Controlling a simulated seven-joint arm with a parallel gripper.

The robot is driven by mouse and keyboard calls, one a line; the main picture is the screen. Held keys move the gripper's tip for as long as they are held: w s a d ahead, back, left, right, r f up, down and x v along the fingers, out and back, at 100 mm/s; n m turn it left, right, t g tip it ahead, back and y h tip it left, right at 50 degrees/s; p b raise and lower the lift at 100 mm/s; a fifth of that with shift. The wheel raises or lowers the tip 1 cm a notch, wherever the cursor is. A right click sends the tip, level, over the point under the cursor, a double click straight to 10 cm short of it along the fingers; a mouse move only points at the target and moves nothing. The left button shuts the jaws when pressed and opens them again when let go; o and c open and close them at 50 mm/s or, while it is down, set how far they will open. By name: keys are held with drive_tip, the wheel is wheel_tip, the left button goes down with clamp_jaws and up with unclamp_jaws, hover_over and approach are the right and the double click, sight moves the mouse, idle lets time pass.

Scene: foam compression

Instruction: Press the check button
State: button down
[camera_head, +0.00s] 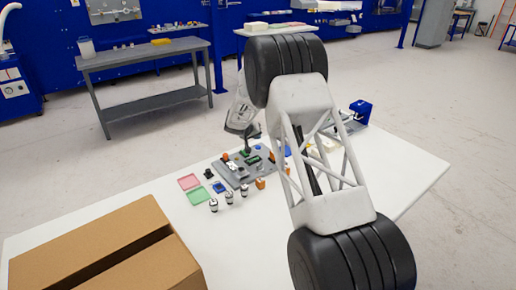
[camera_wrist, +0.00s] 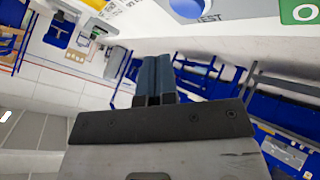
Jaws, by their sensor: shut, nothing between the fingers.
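My gripper (camera_head: 246,150) is shut and empty, pointing down over the grey board (camera_head: 236,179) on the white table. In the wrist view its dark fingers (camera_wrist: 157,60) are together. I cannot pick out the check button in the head view.
A red tray (camera_head: 189,182) and a green tray (camera_head: 199,196) lie left of the board, with several small cylinders (camera_head: 229,197) in front. A cardboard box (camera_head: 105,250) fills the front left. A blue device (camera_head: 361,109) stands at the table's far right. The right front table is clear.

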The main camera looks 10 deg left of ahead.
drive_tip(key=shift+r, duration=1.2)
drive_tip(key=shift+d+r, duration=0.15)
drive_tip(key=s+d+r+m+g, duration=0.2)
drive_tip(key=s+d+r+g, duration=0.2)
drive_tip(key=s+d+r, duration=2.25)
drive_tip(key=s+d+r+y, duration=0.1)
drive_tip(key=s+d, duration=0.2)
drive_tip(key=s, duration=0.3)
drive_tip(key=s+d+r+y, duration=0.1)
drive_tip(key=s+d+r, duration=0.1)
drive_tip(key=s, duration=0.5)
drive_tip(key=s+d+f+y, duration=0.1)
drive_tip(key=s+d, duration=0.1)
drive_tip(key=s, duration=1.4)
drive_tip(key=s+d+f+g+y, duration=0.1)
drive_tip(key=s+d+f, duration=0.1)
drive_tip(key=s, duration=1.5)
drive_tip(key=shift+s+d+f+m+y, duration=0.2)
drive_tip(key=shift+d+m+y, duration=0.15)
drive_tip(key=shift+d, duration=0.45)
